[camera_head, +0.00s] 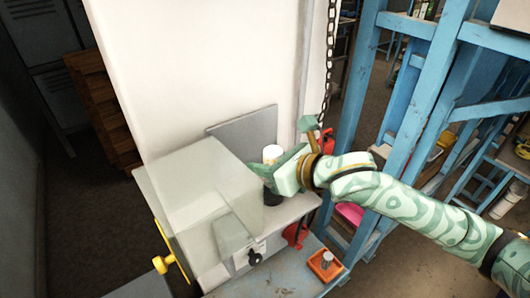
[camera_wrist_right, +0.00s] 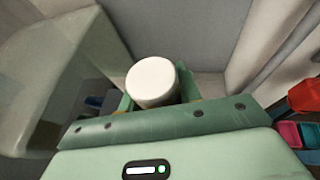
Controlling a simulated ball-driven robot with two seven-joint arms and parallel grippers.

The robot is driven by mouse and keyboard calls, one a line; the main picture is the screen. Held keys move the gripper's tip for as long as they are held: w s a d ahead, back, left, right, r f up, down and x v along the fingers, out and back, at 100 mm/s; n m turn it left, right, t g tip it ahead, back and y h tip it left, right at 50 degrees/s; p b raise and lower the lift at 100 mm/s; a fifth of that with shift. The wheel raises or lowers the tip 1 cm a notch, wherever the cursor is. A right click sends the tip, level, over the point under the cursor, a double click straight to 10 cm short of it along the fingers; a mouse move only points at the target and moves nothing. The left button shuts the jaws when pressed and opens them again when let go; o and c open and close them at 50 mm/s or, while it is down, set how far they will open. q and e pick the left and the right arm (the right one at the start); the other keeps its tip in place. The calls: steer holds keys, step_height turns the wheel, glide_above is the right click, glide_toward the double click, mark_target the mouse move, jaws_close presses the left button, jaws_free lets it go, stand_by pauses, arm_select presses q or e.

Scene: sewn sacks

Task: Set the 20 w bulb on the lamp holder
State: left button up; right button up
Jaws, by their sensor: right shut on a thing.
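A white-topped cylinder (camera_head: 272,153), which seems to be the bulb, stands upright between the jaws of my right gripper (camera_head: 269,171). In the right wrist view the round white top of the bulb (camera_wrist_right: 152,79) shows between the green fingers of the right gripper (camera_wrist_right: 152,100), which is shut on it. A dark cylindrical piece (camera_head: 272,197) shows directly below the gripper on the light bench top; it may be the lamp holder. The jaws hide the stretch between the two, so I cannot tell whether they touch. No wattage marking is readable. My left gripper is not in view.
A translucent box-like cover (camera_head: 195,185) with a yellow handle (camera_head: 171,252) stands close left of the gripper. A grey panel (camera_head: 248,132) is behind. An orange tray (camera_head: 325,264) sits on the lower blue bench. A blue frame (camera_head: 365,120) and hanging chain (camera_head: 328,60) are at right.

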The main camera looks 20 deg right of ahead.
steer(key=shift+f, duration=1)
steer(key=shift+w+a+f, duration=0.1)
steer(key=shift+w+f, duration=0.1)
steer(key=shift+f, duration=0.35)
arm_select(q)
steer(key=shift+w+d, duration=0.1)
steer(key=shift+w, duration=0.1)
arm_select(e)
steer(key=shift+s, duration=0.1)
steer(key=shift+s, duration=0.1)
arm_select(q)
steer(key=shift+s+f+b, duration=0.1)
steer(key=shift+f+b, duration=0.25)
arm_select(e)
steer(key=shift+f, duration=0.6)
steer(key=o, duration=0.7)
